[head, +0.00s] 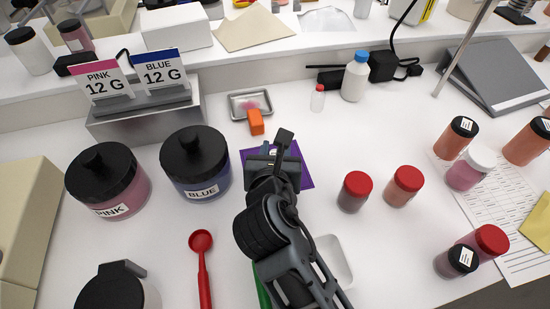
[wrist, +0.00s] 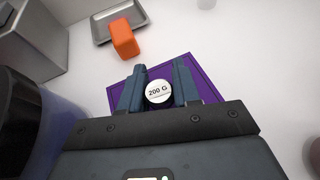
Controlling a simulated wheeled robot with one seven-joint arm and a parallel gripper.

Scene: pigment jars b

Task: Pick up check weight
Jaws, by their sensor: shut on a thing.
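The check weight (wrist: 158,92) shows in the wrist view as a round piece with a white top marked "200 G". It sits between the two fingers of my gripper (wrist: 159,88), which is shut on it. Below it is a purple mat (wrist: 206,90). I cannot tell whether the weight touches the mat. In the head view my gripper (head: 274,158) is over the purple mat (head: 304,173), and my arm hides the weight there.
An orange block (head: 256,122) stands at the small metal tray (head: 250,105) behind the mat. The BLUE jar (head: 195,165) and PINK jar (head: 108,182) stand to the left. Two red-capped jars (head: 355,191) (head: 404,186) are to the right. A red scoop (head: 202,262) lies in front.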

